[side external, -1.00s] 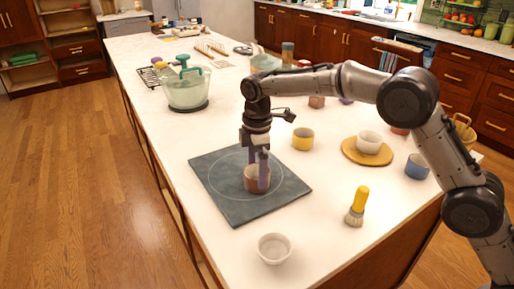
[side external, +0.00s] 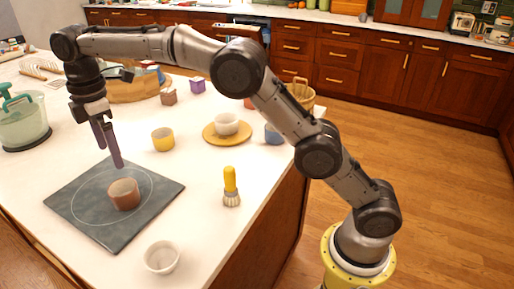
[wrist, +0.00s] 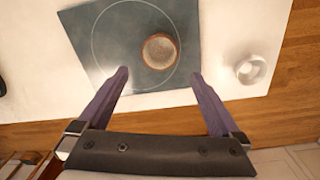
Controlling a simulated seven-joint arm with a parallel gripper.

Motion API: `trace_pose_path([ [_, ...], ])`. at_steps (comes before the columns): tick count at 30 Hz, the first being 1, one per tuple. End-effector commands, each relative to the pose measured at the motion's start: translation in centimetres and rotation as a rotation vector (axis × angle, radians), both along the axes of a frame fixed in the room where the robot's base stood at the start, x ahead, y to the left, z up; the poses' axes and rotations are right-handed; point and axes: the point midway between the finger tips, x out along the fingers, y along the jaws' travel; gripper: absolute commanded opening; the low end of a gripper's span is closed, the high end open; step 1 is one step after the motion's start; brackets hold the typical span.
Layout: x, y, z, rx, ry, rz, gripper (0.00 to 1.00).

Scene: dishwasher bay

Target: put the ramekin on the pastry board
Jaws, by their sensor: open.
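A reddish-brown ramekin (side external: 124,194) stands upright on the dark grey pastry board (side external: 75,215), inside the light circle drawn on it. It also shows in the wrist view (wrist: 160,50), within the circle and beyond my fingertips, with the board (wrist: 105,40) under it. My gripper (side external: 109,156) is above the board, pointing down, apart from the ramekin. In the wrist view my gripper (wrist: 159,73) has its two purple fingers wide apart with nothing between them.
A white bowl (side external: 162,257) stands near the board's front corner. A green-handled mixing bowl (side external: 22,120) is at the left.

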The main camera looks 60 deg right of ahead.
Motion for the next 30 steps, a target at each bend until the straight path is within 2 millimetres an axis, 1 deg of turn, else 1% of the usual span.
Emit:
trace_pose_path([
  [2, -0.7, -0.8, 1.2, 0.007, -0.015, -0.037, 1.00],
  [5, -2.4, -2.5, 3.3, 0.021, -0.045, -0.118, 1.00],
  [8, -5.1, -4.7, 5.4, 0.042, -0.082, -0.230, 1.00],
  [9, -6.3, -5.6, 6.2, 0.051, -0.097, -0.277, 1.00],
  [11, -8.2, -6.8, 7.1, 0.066, -0.120, -0.348, 1.00],
  [14, -11.6, -8.8, 8.2, 0.092, -0.156, -0.464, 1.00],
  [15, -13.0, -9.6, 8.5, 0.104, -0.172, -0.511, 1.00],
  [17, -15.2, -10.7, 8.7, 0.122, -0.193, -0.581, 1.00],
  [19, -17.8, -11.8, 8.7, 0.143, -0.218, -0.662, 1.00],
  [23, -22.8, -13.7, 7.9, 0.187, -0.264, -0.810, 1.00],
  [24, -24.4, -14.1, 7.5, 0.202, -0.278, -0.855, 1.00],
  [26, -26.7, -14.8, 6.7, 0.224, -0.299, -0.923, 1.00],
  [27, -28.2, -15.2, 5.9, 0.239, -0.311, -0.969, 1.00],
  [30, -31.6, -16.0, 4.0, 0.277, -0.342, -1.073, 1.00],
])
